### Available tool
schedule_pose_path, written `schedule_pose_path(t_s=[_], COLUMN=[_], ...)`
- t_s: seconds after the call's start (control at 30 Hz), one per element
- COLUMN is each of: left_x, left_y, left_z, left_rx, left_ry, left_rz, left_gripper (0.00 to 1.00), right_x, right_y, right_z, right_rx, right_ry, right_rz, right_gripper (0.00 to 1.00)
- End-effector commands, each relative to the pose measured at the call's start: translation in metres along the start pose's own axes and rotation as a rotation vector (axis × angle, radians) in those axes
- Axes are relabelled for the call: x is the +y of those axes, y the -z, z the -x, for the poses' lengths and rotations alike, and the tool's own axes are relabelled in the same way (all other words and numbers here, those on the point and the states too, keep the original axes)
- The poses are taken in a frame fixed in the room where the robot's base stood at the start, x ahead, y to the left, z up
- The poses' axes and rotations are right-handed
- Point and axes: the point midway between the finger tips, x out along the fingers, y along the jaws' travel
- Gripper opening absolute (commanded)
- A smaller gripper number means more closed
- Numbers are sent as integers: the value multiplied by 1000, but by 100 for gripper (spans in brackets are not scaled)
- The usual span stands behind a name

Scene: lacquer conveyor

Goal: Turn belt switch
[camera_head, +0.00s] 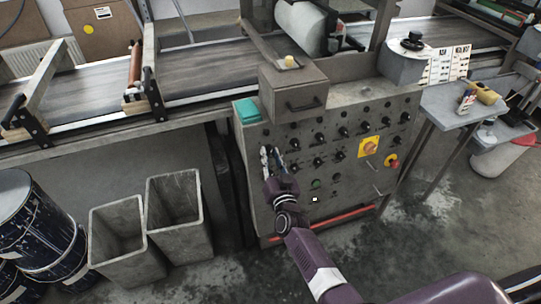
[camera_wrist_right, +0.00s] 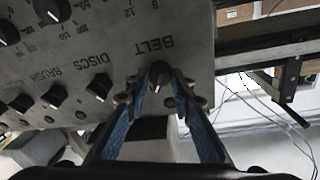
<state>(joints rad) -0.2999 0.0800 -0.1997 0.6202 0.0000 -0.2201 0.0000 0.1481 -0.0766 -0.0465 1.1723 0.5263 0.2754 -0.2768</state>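The control panel (camera_head: 345,135) is a grey cabinet with rows of black knobs, below the conveyor in the head view. My right gripper (camera_head: 268,152) is at the panel's left side, fingers pointing at its face. In the right wrist view the BELT label (camera_wrist_right: 155,45) appears upside down. Just below it, the black belt switch (camera_wrist_right: 159,73) lies between the two blue-padded fingertips of my right gripper (camera_wrist_right: 160,82). The tips are close beside it; whether they touch or grip it is unclear. In the head view the gripper hides this switch. My left gripper is not in view.
More knobs, including the DISCS knob (camera_wrist_right: 98,86), sit close beside the gripper. A teal box (camera_head: 247,111) lies on the cabinet top. A yellow-backed switch (camera_head: 368,146) is on the panel's right. Two grey bins (camera_head: 118,240) and dark drums (camera_head: 40,235) stand at left.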

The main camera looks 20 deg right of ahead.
Motion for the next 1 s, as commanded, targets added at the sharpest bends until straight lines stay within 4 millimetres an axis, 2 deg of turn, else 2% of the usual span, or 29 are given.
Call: schedule_pose_path(t_s=[0.03,0.13,0.4,0.53,0.67,1.0], left_x=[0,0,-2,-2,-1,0], left_y=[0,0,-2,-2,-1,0], left_z=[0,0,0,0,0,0], left_rx=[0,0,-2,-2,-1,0], left_ry=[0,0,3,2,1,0], left_rz=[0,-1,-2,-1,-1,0], left_gripper=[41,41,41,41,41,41], right_x=[0,0,0,0,1,0], right_y=[-1,-1,0,0,-1,-1], right_z=[0,0,1,8,25,90], right_rx=[-2,-1,1,0,0,-2], right_ry=[0,0,0,0,-1,0], right_rz=[0,0,1,1,1,1], right_gripper=[29,39,39,39,39,39])
